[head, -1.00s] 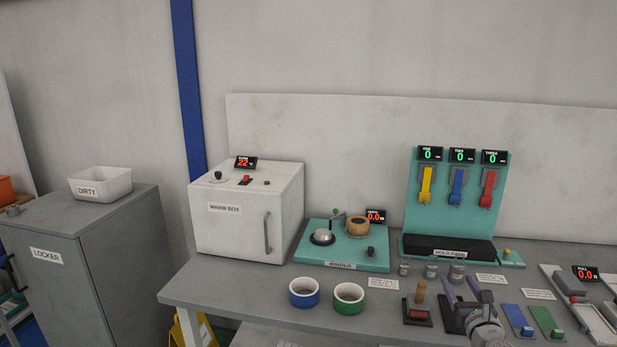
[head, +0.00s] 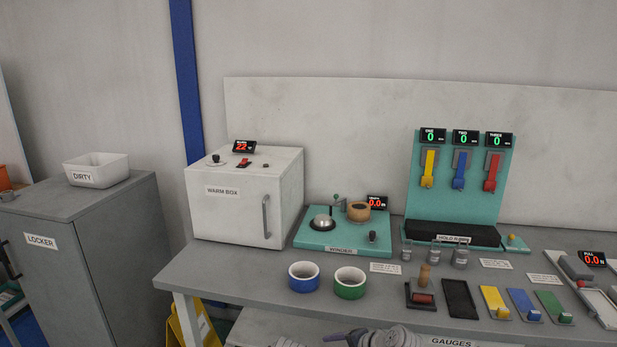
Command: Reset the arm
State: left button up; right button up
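My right gripper (head: 345,338) is low at the bottom edge of the head view, in front of the bench. It is cut by the frame, and I cannot tell whether its fingers are open. No object shows in it. My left gripper is not seen. The teal winder (head: 335,240) carries a brown roll (head: 358,211). The yellow (head: 428,166), blue (head: 459,170) and red (head: 491,172) strips hang on the hold panel.
The warm box (head: 240,205) is shut. A wood-handled tool (head: 423,285), a black pad (head: 459,300) and yellow (head: 495,301), blue (head: 524,304) and green (head: 553,306) gauges line the bench front. The locker (head: 80,240) with the dirty bin (head: 90,172) stands left.

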pick_arm(q)
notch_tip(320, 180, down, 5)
jog(key=b, duration=0.4)
pick_arm(e)
jog(key=s+a+f+n+g+h, duration=0.1)
jog(key=s+f+n+g+h, duration=0.6)
jog(key=s+f+n, duration=0.55)
notch_tip(320, 180, up, 18)
jog(key=s+n+p, duration=0.1)
jog(key=n+p, duration=0.1)
jog(key=p, duration=1.5)
jog(key=shift+s+r+h+p, duration=0.2)
jog(key=shift+r+h+p, duration=0.1)
jog(key=shift+h, duration=0.1)
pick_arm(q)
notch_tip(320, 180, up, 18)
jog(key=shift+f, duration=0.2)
pick_arm(e)
jog(key=shift+o, duration=0.2)
jog(key=shift+d+f, duration=0.1)
jog(key=shift+o, duration=0.2)
